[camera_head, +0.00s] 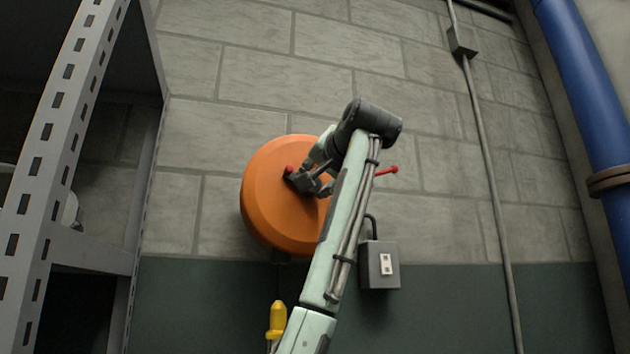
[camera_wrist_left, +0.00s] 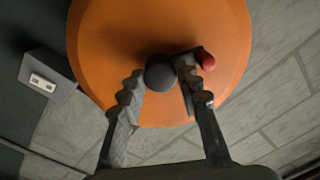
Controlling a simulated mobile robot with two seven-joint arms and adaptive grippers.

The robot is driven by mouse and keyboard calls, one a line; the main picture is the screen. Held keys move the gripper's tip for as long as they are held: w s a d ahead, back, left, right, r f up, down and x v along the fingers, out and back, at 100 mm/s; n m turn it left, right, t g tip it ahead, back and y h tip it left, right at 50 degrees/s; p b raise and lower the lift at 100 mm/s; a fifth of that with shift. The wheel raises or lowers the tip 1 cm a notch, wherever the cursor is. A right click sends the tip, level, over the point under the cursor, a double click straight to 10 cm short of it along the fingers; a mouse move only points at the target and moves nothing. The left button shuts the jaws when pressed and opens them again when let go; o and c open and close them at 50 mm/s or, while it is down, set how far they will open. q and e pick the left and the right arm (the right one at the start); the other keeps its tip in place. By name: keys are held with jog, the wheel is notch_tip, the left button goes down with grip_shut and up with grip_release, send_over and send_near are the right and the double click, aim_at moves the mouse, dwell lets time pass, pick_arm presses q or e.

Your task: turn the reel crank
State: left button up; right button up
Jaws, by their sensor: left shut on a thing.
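A large round orange reel (camera_head: 268,215) is mounted on the block wall in the head view, and its face fills the top of the left wrist view (camera_wrist_left: 110,35). The reel crank shows as a red knob (camera_head: 289,169) near my gripper, and as a red knob (camera_wrist_left: 207,61) beside the right finger in the wrist view. A dark round piece (camera_wrist_left: 160,73) sits between the fingertips. My left gripper (camera_head: 306,180) is at the reel's face, its fingers (camera_wrist_left: 163,88) apart and shut on the crank. The exact contact is partly hidden. My right gripper is not in view.
A grey metal shelf (camera_head: 55,140) stands at the left. A grey switch box (camera_head: 379,265) is on the wall below right of the reel. A red-ended rod (camera_head: 388,170) shows right of my arm. A yellow-handled object (camera_head: 277,318) is below. A blue pipe (camera_head: 590,90) runs at the right.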

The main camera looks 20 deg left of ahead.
pick_arm(q)
jog(key=m, duration=1.2)
jog(key=shift+m, duration=0.4)
dwell(0.3)
jog(key=o, duration=0.9)
jog(key=v, duration=1.2)
jog(key=shift+s, duration=0.1)
jog(key=shift+f, duration=0.1)
